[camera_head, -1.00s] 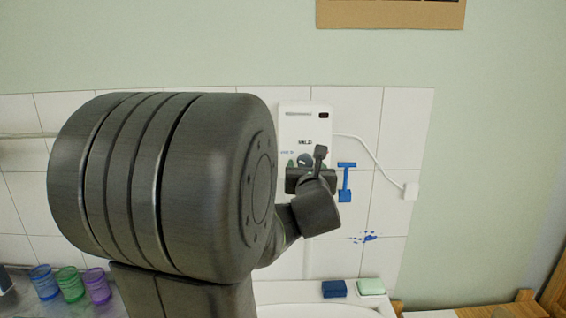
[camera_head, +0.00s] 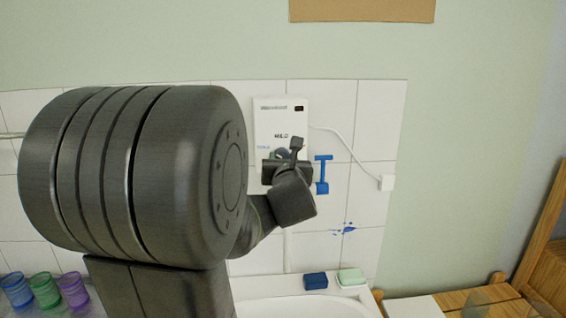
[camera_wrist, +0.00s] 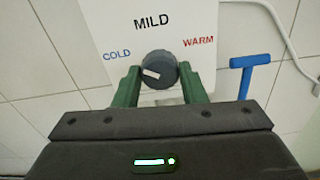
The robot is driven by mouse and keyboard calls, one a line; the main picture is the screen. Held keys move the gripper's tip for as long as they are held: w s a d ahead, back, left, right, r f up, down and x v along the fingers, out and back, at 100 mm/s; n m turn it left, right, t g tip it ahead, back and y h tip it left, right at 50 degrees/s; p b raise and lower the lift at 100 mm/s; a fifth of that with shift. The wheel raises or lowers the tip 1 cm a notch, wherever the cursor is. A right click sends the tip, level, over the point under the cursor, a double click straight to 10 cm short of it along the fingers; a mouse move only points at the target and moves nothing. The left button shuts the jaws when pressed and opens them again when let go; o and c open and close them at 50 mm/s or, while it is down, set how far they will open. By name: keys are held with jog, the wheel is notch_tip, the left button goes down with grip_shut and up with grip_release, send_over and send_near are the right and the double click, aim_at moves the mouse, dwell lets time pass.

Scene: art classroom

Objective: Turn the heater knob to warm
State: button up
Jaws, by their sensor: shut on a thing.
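The white heater (camera_head: 281,118) hangs on the tiled wall, with a small dark display near its top. In the wrist view its panel (camera_wrist: 117,37) reads COLD at left, MILD at top and WARM at right. The dark round knob (camera_wrist: 158,66) sits below these words. Its white mark lies on its left side, on the COLD side. My gripper (camera_wrist: 159,70) is shut on the knob, with one green finger on each side. In the head view my gripper (camera_head: 286,168) covers the heater's lower part, and the knob is mostly hidden.
A blue T-shaped tool (camera_head: 322,174) hangs right of the heater. A white cord runs to an outlet (camera_head: 386,182). Below are a white basin (camera_head: 300,308), a blue block (camera_head: 315,281) and a pale green one (camera_head: 351,277). Coloured cups (camera_head: 44,290) stand at lower left.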

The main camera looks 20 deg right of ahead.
jog(key=m+b, duration=0.1)
jog(key=b, duration=0.2)
jog(key=shift+f+m, duration=0.3)
jog(key=shift+m, duration=0.1)
jog(key=shift+m+b, duration=0.8)
jog(key=shift+b, duration=0.1)
jog(key=m, duration=0.1)
jog(key=m+b, duration=0.1)
jog(key=m, duration=0.1)
jog(key=shift+r+m, duration=0.2)
jog(key=shift+m, duration=0.1)
jog(key=m, duration=0.3)
jog(key=shift+m+b, duration=0.3)
jog(key=shift+b, duration=0.1)
jog(key=m, duration=0.6)
jog(key=shift+r+p, duration=0.1)
jog(key=shift+p, duration=0.3)
jog(key=m+p, duration=0.1)
jog(key=m, duration=0.3)
jog(key=shift+m, duration=0.3)
jog(key=shift+m+p, duration=0.4)
jog(key=shift+m, duration=0.8)
